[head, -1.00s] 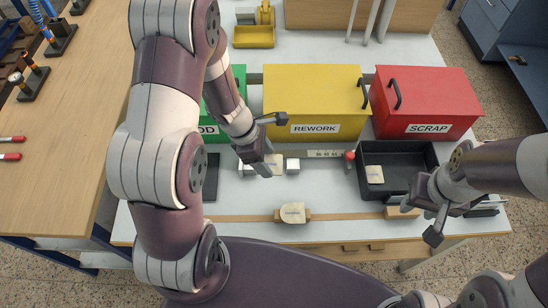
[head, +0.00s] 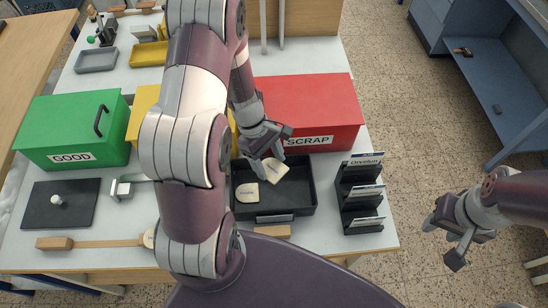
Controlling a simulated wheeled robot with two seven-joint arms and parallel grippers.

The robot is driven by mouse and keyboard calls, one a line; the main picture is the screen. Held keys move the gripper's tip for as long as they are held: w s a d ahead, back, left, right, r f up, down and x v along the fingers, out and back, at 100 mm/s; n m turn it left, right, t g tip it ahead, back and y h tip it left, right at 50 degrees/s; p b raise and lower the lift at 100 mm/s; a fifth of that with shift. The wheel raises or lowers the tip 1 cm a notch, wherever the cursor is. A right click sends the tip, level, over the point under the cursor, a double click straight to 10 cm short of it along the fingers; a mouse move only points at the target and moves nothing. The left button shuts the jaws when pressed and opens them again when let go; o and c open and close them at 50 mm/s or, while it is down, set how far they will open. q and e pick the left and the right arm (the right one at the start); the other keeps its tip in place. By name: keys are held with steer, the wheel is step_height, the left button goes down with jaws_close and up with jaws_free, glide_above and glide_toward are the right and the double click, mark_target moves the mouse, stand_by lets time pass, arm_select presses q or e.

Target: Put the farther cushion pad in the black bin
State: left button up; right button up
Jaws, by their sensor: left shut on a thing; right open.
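The black bin (head: 297,200) is an open shallow tray at the front of the bench. One cream cushion pad (head: 246,193) lies in its left part. My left gripper (head: 268,153) is over the bin's back edge, shut on a second cream cushion pad (head: 277,171). That pad is tilted and inside the bin's outline; I cannot tell whether it touches the floor. My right gripper (head: 447,243) is open and empty, off the bench's right side.
The red SCRAP box (head: 318,105) stands right behind the bin. A black rack of cards (head: 359,195) stands to its right. The green GOOD box (head: 75,130) and the partly hidden yellow box (head: 143,112) are to the left. A dark plate with a white knob (head: 60,205) lies at left.

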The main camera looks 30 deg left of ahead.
mark_target(268, 165)
arm_select(q)
steer(key=shift+s+a, duration=0.15)
steer(key=shift+a, duration=0.1)
steer(key=shift+d+f, duration=0.15)
steer(key=shift+f, duration=0.05)
step_height(268, 165, down, 13)
steer(key=b, duration=1)
steer(key=shift+r, duration=0.1)
steer(key=o, duration=1.1)
steer(key=shift+r, duration=0.1)
step_height(268, 165, up, 10)
steer(key=p, duration=0.9)
steer(key=shift+p, duration=0.35)
